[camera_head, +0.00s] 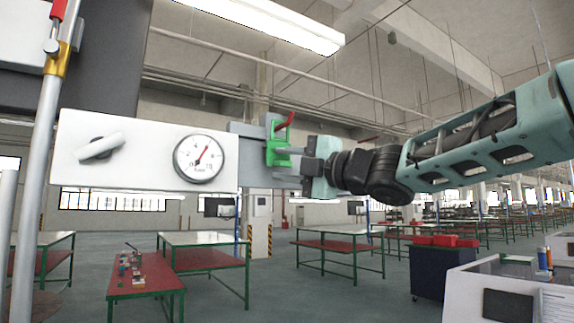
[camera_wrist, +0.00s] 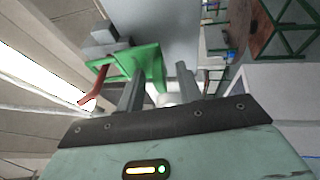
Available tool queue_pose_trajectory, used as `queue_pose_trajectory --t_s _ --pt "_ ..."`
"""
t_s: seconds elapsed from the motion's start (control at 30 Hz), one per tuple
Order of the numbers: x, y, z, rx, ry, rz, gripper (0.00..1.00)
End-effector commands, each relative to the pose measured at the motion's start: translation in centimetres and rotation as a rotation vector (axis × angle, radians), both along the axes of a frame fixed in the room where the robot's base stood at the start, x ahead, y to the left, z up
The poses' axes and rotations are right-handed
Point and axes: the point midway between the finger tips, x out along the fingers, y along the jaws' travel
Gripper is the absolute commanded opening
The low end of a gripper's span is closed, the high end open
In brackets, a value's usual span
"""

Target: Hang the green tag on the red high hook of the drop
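The green tag (camera_head: 271,154) is at the right end of the white gauge panel, against a grey block. The red hook (camera_head: 286,122) slants up from the tag's upper part. In the wrist view the green tag (camera_wrist: 157,66) is just beyond my fingertips, and the red hook (camera_wrist: 91,90) sticks out on its left side. The tag appears to be around the hook's base, but exact contact is unclear. My gripper (camera_head: 298,166) is just right of the tag. In the wrist view its two fingers (camera_wrist: 158,78) are apart, with a visible gap beside the tag's edge.
The white panel (camera_head: 140,176) carries a pressure gauge (camera_head: 199,158) and a grey knob (camera_head: 100,147). A grey pole (camera_head: 38,160) stands at the far left. Tables with red shelves (camera_head: 205,240) and a dark cart (camera_head: 440,272) stand below.

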Motion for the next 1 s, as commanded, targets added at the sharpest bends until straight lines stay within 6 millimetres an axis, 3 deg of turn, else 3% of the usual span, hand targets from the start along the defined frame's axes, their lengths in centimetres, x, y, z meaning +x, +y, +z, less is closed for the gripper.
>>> queue_pose_trajectory --t_s 0.23,0.7,1.0 --pt "-1.2 -1.9 -0.7 0.0 -0.003 -0.002 0.36" --pt "-7.0 -10.8 -2.7 0.0 -0.004 -0.004 0.36" --pt "-9.1 -14.0 -3.3 0.0 -0.001 -0.001 0.36"
